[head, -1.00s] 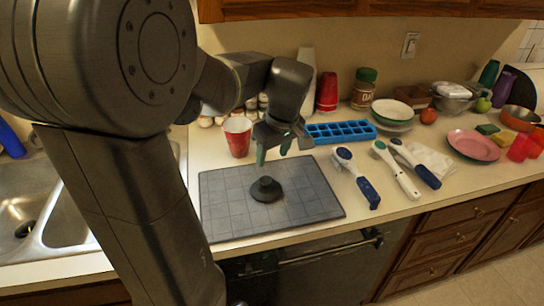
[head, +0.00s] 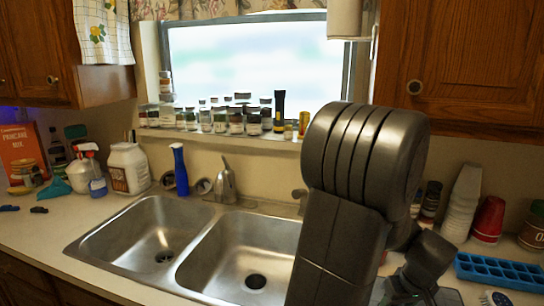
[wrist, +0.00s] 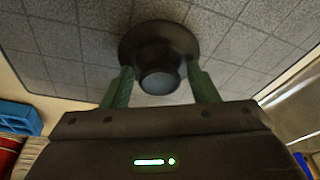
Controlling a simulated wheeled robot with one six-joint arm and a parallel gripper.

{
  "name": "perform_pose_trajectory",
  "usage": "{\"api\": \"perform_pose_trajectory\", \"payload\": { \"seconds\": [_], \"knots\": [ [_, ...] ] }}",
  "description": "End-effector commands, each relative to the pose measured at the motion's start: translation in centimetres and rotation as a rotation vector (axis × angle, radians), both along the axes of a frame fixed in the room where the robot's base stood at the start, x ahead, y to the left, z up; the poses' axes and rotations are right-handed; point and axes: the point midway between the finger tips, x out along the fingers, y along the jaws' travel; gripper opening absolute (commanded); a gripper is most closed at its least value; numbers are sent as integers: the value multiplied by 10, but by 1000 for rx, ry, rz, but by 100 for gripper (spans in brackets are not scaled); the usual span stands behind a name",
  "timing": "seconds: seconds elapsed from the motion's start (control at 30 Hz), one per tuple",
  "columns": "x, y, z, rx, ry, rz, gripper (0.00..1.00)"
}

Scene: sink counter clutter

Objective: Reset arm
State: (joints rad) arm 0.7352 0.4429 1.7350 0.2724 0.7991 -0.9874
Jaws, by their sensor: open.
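My gripper (wrist: 160,68) is open, with its two green fingers apart in the wrist view. A dark round stopper-like object (wrist: 157,40) with a wide base and a narrower knob shows between and beyond the fingertips. It rests on the grey tiled mat (wrist: 55,55); whether the fingers touch it I cannot tell, but they are not closed on it. In the head view my arm crosses the right side, and the gripper is only partly visible at the bottom edge.
A double metal sink (head: 155,235) lies left of my arm, with a faucet (head: 223,182) and blue bottle (head: 180,170) behind it. Jars (head: 236,122) line the sill. A blue ice tray (head: 500,270), red cups (head: 488,220) and stacked white cups (head: 462,200) stand right of my arm.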

Motion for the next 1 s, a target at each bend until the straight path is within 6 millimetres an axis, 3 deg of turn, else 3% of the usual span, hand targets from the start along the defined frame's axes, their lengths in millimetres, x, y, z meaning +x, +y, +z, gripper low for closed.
{"api": "perform_pose_trajectory", "payload": {
  "seconds": [0.2, 0.43, 0.77, 1.0],
  "knots": [
    [0, -1, 30, -5, -4, 0, 54],
    [0, -1, 39, -2, -2, -1, 54],
    [0, -1, 38, -1, -1, 0, 54],
    [-1, 0, 10, 3, 2, -1, 54]
  ]
}}
